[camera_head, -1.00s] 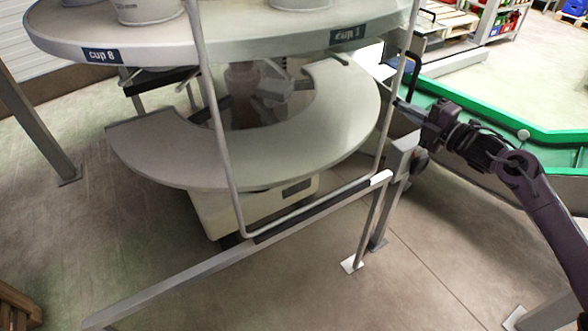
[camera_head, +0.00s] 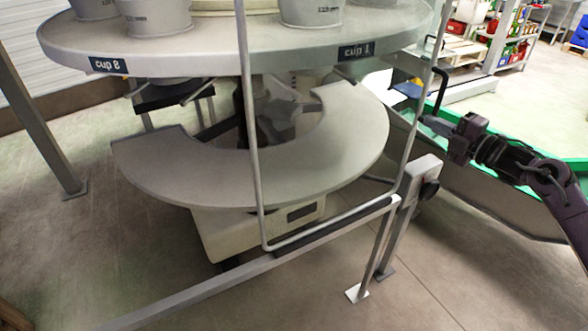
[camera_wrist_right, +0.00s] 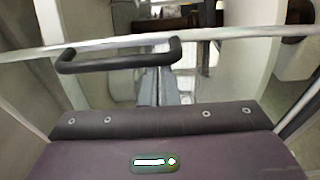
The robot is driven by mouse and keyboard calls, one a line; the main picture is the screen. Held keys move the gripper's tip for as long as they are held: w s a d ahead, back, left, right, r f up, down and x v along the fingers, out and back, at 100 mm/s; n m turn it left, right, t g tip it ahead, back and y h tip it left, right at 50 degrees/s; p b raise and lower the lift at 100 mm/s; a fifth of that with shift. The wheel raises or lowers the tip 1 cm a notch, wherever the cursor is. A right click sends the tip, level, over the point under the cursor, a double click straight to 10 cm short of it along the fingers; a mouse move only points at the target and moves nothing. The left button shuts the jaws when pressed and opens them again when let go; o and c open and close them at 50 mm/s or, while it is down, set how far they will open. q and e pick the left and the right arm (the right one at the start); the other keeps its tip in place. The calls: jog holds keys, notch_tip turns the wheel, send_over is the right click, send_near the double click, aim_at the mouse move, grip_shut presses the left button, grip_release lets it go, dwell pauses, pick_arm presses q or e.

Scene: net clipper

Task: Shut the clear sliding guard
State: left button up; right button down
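The clear sliding guard (camera_head: 259,170) is a see-through panel with a thin pale frame, standing over the front of the round machine. Its lower edge runs along the low rail. A black bar handle (camera_head: 440,90) sits on its right upright; the handle also shows in the wrist view (camera_wrist_right: 118,63), ahead of my right gripper. My right gripper (camera_head: 427,121) is just below the handle at the guard's right edge. Its fingers (camera_wrist_right: 172,88) look close together near one handle end; contact is unclear. My left gripper is out of view.
The round table (camera_head: 200,62) carries several cups, above a curved grey tray (camera_head: 230,180). A rail (camera_head: 250,270) and short post (camera_head: 415,180) stand in front. A green-edged conveyor (camera_head: 560,175) lies right, near my arm. Open floor is at front right.

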jog(key=p, duration=1.1)
send_near(437, 31)
jog(key=x, duration=0.4)
jog(key=shift+w+r, duration=0.1)
jog(key=shift+r, duration=0.1)
jog(key=shift+f, duration=0.15)
